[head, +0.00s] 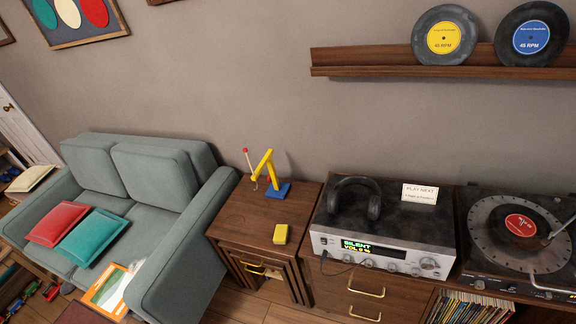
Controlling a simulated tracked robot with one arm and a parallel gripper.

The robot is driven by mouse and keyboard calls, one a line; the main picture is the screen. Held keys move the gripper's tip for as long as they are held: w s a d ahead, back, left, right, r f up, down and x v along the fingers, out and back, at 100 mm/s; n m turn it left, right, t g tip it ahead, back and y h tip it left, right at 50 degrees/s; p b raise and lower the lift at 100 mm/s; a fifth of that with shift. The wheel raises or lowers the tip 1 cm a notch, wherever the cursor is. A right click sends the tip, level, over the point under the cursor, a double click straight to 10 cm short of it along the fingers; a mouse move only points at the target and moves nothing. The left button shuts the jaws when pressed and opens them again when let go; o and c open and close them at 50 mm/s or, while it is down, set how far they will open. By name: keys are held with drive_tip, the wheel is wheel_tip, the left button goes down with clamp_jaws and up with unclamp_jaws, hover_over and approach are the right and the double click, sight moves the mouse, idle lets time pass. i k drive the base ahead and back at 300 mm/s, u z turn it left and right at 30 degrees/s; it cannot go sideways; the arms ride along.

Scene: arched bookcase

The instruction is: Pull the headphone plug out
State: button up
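Black headphones (355,198) lie on top of a silver-fronted receiver (384,252) on the wooden cabinet. The receiver's green display reads "SILENT" and "VOL 0 %". A thin dark cable (325,261) shows at the lower left of the receiver's front and hangs down over the cabinet front. The headphone plug is too small to make out apart from this cable and the front panel. My gripper is not in view.
A turntable (486,247) with a black record stands right of the receiver. A small side cabinet (262,224) to the left holds a yellow-and-blue crane toy (267,174) and a yellow block (281,234). A white card (420,194) stands on the receiver. A grey-green sofa (150,215) is further left.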

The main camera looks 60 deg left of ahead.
sight(325, 253)
drive_tip(key=u, duration=0.25)
drive_tip(key=k, duration=0.4)
drive_tip(key=u, duration=0.8)
drive_tip(key=i, duration=0.5)
drive_tip(key=z, duration=0.05)
